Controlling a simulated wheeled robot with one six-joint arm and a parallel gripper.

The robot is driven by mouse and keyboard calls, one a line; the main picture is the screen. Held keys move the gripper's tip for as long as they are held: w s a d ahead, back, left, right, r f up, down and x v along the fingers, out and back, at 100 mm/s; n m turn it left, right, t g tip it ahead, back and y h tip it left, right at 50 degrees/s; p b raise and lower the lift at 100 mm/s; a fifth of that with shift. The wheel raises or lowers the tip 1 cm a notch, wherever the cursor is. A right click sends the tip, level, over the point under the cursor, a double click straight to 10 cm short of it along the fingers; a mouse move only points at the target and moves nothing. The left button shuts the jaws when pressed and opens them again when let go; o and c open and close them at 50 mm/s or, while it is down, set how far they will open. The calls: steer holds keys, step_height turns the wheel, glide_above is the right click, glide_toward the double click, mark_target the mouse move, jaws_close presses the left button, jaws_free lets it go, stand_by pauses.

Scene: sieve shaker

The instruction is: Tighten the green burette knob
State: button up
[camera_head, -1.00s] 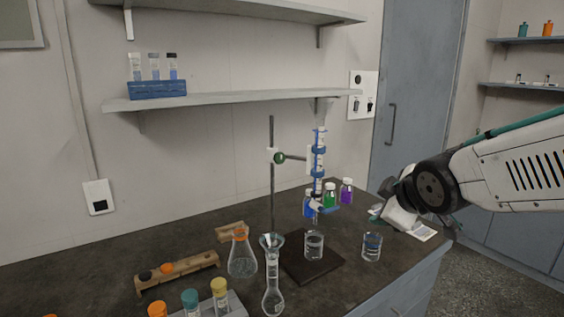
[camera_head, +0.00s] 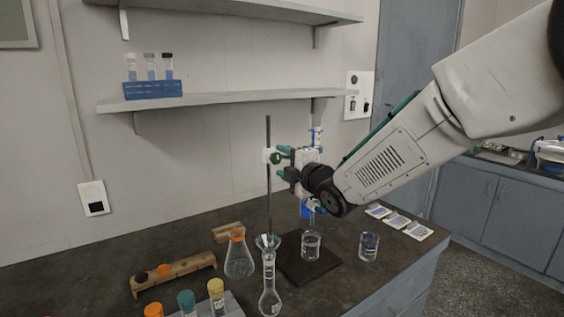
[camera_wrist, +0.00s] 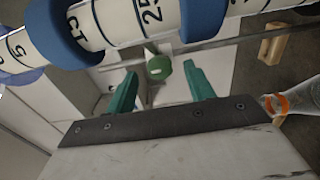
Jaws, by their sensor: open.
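The green burette knob (camera_head: 275,157) sits on the clamp at the upper part of the metal stand rod (camera_head: 268,190). In the wrist view the green knob (camera_wrist: 159,68) lies between and just beyond the two teal fingertips. My gripper (camera_head: 281,163) is open, its fingers pointing left at the knob; in the wrist view the open fingers (camera_wrist: 160,82) show a gap on both sides of the knob. I cannot tell that either finger touches it. The burette (camera_wrist: 125,22), white with blue bands and printed numbers, runs close across the top of the wrist view. My arm hides most of it in the head view.
A beaker (camera_head: 311,246) stands on the dark stand base (camera_head: 297,270), with another beaker (camera_head: 368,247) to its right. An orange-collared flask (camera_head: 239,256) and a volumetric flask (camera_head: 269,285) stand at front left. A wall shelf (camera_head: 215,99) is above.

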steer(key=shift+x, duration=0.8)
steer(key=c, duration=1)
steer(key=shift+o, duration=0.2)
steer(key=shift+m, duration=2.8)
